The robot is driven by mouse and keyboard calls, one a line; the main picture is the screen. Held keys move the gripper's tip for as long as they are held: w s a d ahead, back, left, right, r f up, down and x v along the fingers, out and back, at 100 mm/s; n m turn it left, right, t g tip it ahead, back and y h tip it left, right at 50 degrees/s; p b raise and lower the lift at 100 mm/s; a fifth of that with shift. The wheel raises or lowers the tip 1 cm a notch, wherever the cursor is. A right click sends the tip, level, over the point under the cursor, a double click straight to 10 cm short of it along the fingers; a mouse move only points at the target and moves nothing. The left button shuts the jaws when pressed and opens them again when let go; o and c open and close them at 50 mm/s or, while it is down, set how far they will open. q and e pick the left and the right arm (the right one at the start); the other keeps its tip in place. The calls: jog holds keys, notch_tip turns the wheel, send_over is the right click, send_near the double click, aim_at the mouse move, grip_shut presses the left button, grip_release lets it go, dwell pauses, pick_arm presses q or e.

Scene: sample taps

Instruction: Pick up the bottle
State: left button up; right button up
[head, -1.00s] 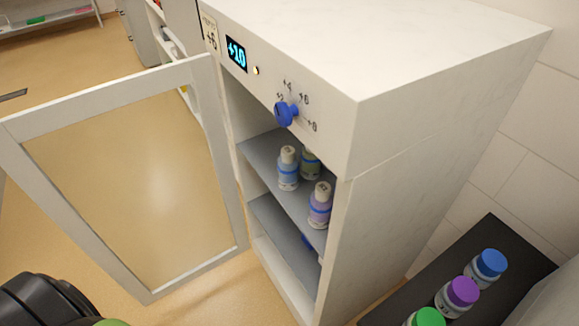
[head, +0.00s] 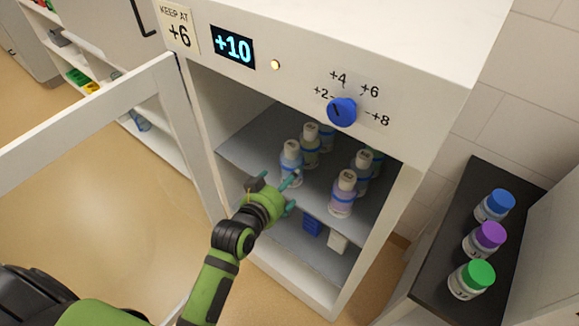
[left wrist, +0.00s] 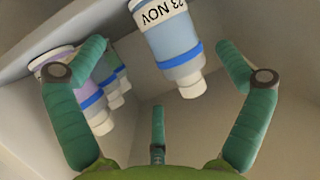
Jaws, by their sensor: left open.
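Several bottles with pale caps and blue bands stand on the upper shelf of the open white cabinet. The front left bottle (head: 291,158) is pale, just beyond my left gripper (head: 289,190). In the left wrist view, inverted, a bottle (left wrist: 172,42) with a blue band and a label reading "23 NOV" lies between the spread teal fingers of my left gripper (left wrist: 162,50). The fingers stand apart from it. A purple bottle (left wrist: 62,62) shows behind the left finger. The front right bottle (head: 343,194) is purplish. My right gripper is in neither view.
The framed cabinet door (head: 90,110) stands open at left. A blue dial (head: 341,111) and a "+10" display (head: 232,47) are above the opening. Blue, purple and green-capped jars stand on a black-topped surface (head: 425,270) at right.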

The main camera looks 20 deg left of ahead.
aim_at(292, 186)
pick_arm(q)
jog(key=p+x, duration=0.1)
jog(key=x, duration=0.3)
jog(key=shift+w+a+r, duration=0.1)
jog(key=shift+w+r, duration=0.05)
jog(key=shift+w, duration=0.05)
jog(key=shift+w+f, duration=0.25)
jog(key=shift+w, duration=0.3)
jog(key=shift+c, duration=0.8)
jog(key=c, duration=1.2)
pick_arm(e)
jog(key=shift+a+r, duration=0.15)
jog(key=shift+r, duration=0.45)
